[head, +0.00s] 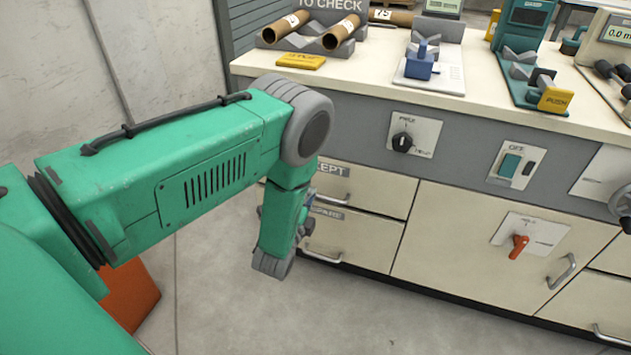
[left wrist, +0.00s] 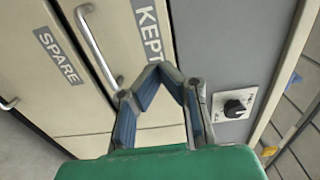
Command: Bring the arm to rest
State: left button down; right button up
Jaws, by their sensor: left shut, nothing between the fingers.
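My left arm (head: 160,180) is green and comes in from the left in the head view, bends at a grey elbow and hangs down in front of the cabinet. My left gripper (left wrist: 160,72) shows in the left wrist view with its blue-padded fingers shut, tips together, and nothing between them. It points toward the cabinet front near the drawer marked KEPT (left wrist: 155,60). In the head view the gripper is mostly hidden behind my wrist. My right gripper is in neither view.
The cabinet (head: 450,205) has drawer handles, a black knob (head: 403,142), a green switch (head: 510,165) and a red lever (head: 520,244) on its front. Its top holds cardboard tubes (head: 288,27), a yellow tag (head: 301,62) and instruments. The floor (head: 230,310) near my wrist is clear.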

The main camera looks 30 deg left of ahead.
pick_arm(q)
jog(key=s+d+n+g+h+p, duration=0.2)
jog(key=s+n+g, duration=0.5)
jog(key=s, duration=1)
jog(key=s+d+n+g+h+p, duration=0.2)
jog(key=s+d+n+g+p, duration=0.3)
jog(key=s+g, duration=0.5)
jog(key=s+d+n, duration=0.2)
jog(key=s, duration=0.6)
jog(key=shift+s+d+n, duration=0.15)
jog(key=shift+s+n, duration=0.15)
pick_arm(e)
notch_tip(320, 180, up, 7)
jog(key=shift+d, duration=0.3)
pick_arm(q)
jog(key=shift+r, duration=0.15)
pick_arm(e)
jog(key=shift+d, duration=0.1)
pick_arm(q)
jog(key=shift+d, duration=0.35)
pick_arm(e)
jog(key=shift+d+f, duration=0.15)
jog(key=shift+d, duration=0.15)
pick_arm(q)
jog(key=shift+a, duration=0.15)
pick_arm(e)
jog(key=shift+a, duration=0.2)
